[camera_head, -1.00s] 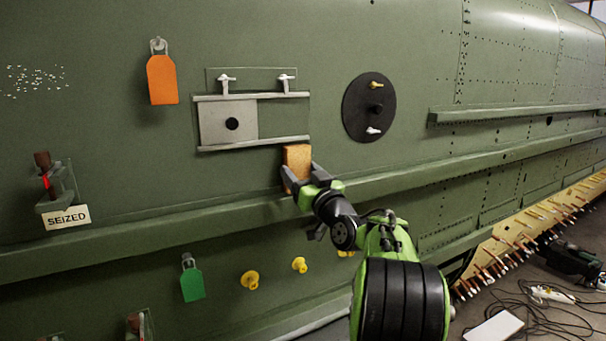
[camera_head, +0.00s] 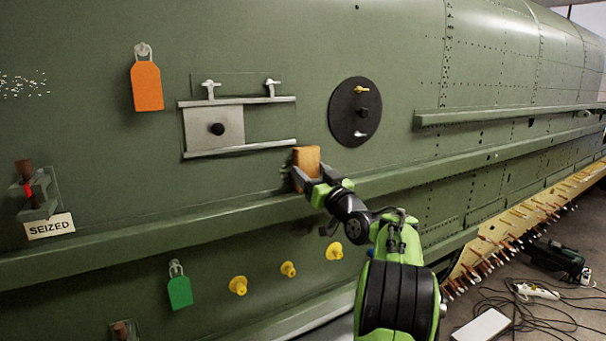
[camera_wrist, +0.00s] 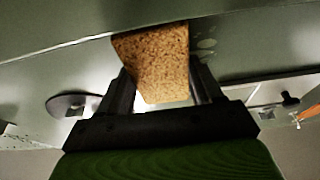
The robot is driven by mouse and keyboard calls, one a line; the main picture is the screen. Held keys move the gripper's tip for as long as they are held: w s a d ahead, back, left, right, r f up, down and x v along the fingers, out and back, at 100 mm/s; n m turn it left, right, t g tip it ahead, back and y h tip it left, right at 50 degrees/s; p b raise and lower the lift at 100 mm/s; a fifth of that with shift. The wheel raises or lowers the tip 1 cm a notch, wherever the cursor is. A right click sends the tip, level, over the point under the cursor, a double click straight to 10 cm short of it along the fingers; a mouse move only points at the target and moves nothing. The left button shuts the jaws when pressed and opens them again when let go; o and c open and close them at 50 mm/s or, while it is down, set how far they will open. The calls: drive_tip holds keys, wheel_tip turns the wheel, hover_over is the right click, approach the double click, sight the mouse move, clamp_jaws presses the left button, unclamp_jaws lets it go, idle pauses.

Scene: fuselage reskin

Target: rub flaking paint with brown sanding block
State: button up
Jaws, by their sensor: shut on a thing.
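The brown sanding block (camera_head: 306,160) is held upright between the fingers of my gripper (camera_head: 308,176), in front of the green fuselage skin just below the sliding hatch. In the wrist view the block (camera_wrist: 160,62) shows a speckled brown face between the two dark fingers (camera_wrist: 160,92). I cannot tell whether the block touches the skin.
An orange tag (camera_head: 146,86), a sliding hatch (camera_head: 215,128) and a black round plate (camera_head: 355,112) are on the skin. A ledge (camera_head: 120,240) runs below. A seized latch with its label (camera_head: 50,226), a green tag (camera_head: 179,292) and yellow knobs (camera_head: 238,286) also stick out.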

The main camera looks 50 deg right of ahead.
drive_tip(key=shift+s+d, duration=0.15)
drive_tip(key=shift+d, duration=0.4)
drive_tip(key=a+b, duration=0.2)
drive_tip(key=w+a+b, duration=0.1)
drive_tip(key=a+b, duration=0.1)
drive_tip(key=w+a+b, duration=0.1)
drive_tip(key=a, duration=0.1)
drive_tip(key=shift+a+f+b, duration=0.15)
drive_tip(key=shift+a+b, duration=0.15)
drive_tip(key=shift+b, duration=0.1)
drive_tip(key=shift+w+a, duration=0.2)
drive_tip(key=shift+a, duration=0.3)
drive_tip(key=shift+d, duration=0.1)
drive_tip(key=shift+s, duration=0.1)
drive_tip(key=shift+s+b, duration=0.25)
drive_tip(key=shift+b, duration=0.35)
drive_tip(key=shift+s+a+b, duration=0.25)
drive_tip(key=shift+s+b, duration=0.3)
drive_tip(key=shift+s, duration=0.3)
drive_tip(key=shift+s+a+b, duration=0.3)
drive_tip(key=shift+s+b, duration=0.2)
drive_tip(key=shift+s, duration=0.3)
drive_tip(key=shift+s+a+b, duration=0.25)
drive_tip(key=shift+s+b, duration=0.3)
drive_tip(key=shift+s, duration=0.3)
